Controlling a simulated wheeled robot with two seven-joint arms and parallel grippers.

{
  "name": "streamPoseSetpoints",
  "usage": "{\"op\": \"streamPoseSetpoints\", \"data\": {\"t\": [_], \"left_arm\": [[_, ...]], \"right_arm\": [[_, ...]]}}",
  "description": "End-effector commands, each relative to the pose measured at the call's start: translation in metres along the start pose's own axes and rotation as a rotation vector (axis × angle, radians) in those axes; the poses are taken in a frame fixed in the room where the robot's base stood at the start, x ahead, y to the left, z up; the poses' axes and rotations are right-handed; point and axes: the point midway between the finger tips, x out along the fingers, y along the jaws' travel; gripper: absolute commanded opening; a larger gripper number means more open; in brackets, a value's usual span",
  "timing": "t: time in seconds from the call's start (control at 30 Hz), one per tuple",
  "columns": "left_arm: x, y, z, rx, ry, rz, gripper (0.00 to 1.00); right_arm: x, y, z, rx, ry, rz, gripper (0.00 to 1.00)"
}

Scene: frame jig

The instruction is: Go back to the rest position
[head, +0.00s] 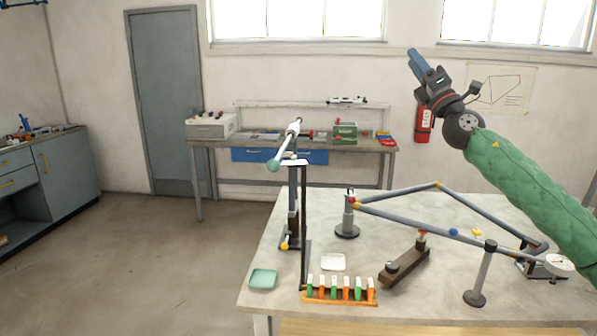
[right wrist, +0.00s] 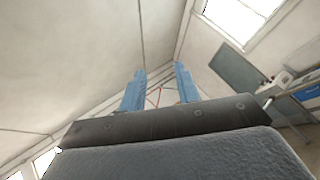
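My right gripper (head: 419,66) is raised high above the right side of the table, in front of the back wall, with its blue fingers pointing up and left. In the right wrist view its two blue fingers (right wrist: 160,88) stand apart with nothing between them. My right arm in its green sleeve comes in from the right edge of the head view. My left gripper and left arm are not in the head view.
The table (head: 405,308) carries a tube frame (head: 400,200) on posts, a tall stand (head: 294,200), a rack of several coloured pieces (head: 340,290), a green dish (head: 262,279) and a white dish (head: 333,262). A workbench (head: 205,143) stands behind. Floor at left is clear.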

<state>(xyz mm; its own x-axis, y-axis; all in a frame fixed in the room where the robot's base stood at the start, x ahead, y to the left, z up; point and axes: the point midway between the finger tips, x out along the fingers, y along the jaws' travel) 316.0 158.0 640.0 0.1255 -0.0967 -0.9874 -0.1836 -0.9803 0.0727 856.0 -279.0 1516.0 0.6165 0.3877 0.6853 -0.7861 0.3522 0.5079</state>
Motion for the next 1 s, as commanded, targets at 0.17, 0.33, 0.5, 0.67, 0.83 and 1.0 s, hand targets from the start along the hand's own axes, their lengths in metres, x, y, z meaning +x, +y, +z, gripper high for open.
{"op": "streamPoseSetpoints", "data": {"t": [0.17,0.33,0.5,0.67,0.83,1.0], "left_arm": [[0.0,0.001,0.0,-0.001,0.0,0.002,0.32],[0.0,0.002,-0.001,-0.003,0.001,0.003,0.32],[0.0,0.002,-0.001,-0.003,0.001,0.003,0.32],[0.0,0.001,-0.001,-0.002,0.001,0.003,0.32],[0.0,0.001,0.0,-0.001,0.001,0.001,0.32],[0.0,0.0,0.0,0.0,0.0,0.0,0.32]], "right_arm": [[-0.016,-0.004,0.009,0.273,-0.259,-0.063,0.32],[-0.056,-0.036,-0.004,0.544,-0.497,-0.207,0.32],[-0.117,-0.082,-0.047,0.789,-0.699,-0.426,0.32],[-0.18,-0.116,-0.1,0.954,-0.827,-0.643,0.32],[-0.248,-0.139,-0.159,1.082,-0.92,-0.865,0.32],[-0.315,-0.15,-0.217,1.181,-0.976,-1.071,0.32]]}}
